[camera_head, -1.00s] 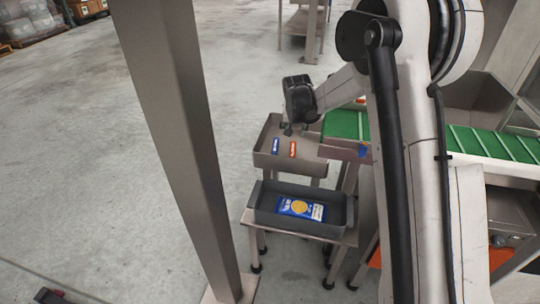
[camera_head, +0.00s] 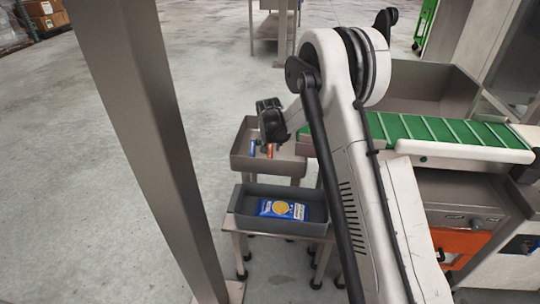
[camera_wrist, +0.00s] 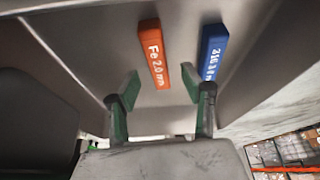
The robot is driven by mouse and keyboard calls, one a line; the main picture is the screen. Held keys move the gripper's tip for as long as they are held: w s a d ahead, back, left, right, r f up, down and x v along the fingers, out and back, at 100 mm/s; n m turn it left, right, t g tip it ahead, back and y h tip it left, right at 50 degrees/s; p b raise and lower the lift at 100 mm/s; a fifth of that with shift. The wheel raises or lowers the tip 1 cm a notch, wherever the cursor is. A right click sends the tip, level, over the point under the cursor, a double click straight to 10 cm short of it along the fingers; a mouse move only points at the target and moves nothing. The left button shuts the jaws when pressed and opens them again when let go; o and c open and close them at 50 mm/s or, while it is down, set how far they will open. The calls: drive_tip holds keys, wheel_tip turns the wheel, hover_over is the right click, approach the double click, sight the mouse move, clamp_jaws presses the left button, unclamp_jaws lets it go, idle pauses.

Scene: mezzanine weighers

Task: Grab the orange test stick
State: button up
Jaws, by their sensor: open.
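The orange test stick (camera_wrist: 154,54), marked "Fe 2.0 mm", lies in a grey metal tray (camera_head: 243,160). In the wrist view it sits just beyond my gripper (camera_wrist: 161,90), in line with the gap between the two green-padded fingers. My gripper is open and empty, and its fingers are apart from the stick. In the head view, the orange stick (camera_head: 270,151) shows partly below my dark gripper (camera_head: 268,140). A blue test stick (camera_wrist: 213,52) lies to the right of the orange one in the wrist view, beyond the right finger. It also shows in the head view (camera_head: 252,147).
A dark grey bin (camera_head: 240,213) with a blue packet (camera_head: 283,209) stands on a small table in front of the tray. A green conveyor (camera_head: 440,130) runs to the right. A steel post (camera_head: 150,140) stands at the left. Open floor lies beyond it.

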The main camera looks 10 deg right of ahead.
sight(270, 151)
drive_tip(key=b+x, duration=0.1)
drive_tip(key=x, duration=0.3)
drive_tip(key=shift+s+d, duration=0.15)
drive_tip(key=shift+c, duration=0.4)
clamp_jaws()
drive_tip(key=shift+r, duration=0.1)
drive_tip(key=shift+r, duration=0.1)
